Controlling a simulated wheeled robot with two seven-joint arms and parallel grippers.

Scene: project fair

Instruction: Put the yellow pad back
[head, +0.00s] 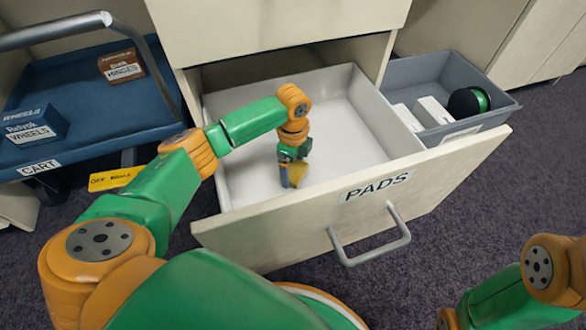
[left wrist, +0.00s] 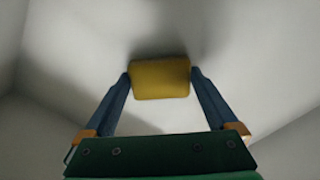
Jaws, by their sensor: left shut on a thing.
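The yellow pad (left wrist: 160,80) is held between the two blue fingers of my left gripper (left wrist: 161,84) in the left wrist view. In the head view the left gripper (head: 292,178) reaches down inside the open drawer (head: 232,192) labelled PADS, and part of the yellow pad (head: 299,171) shows at its fingers. The drawer is white inside, and no other thing shows in it. I cannot tell whether the pad touches the drawer floor. My right gripper is out of the picture; only part of that arm shows at the lower right.
A blue cart (head: 88,138) at the left holds a WHEELS box (head: 35,125) and a HINGES box (head: 121,66). A grey bin (head: 504,106) at the right holds white boxes and a black-green spool (head: 467,102). A yellow label (head: 113,179) is beside the cart. The drawer's handle (head: 372,248) juts forward.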

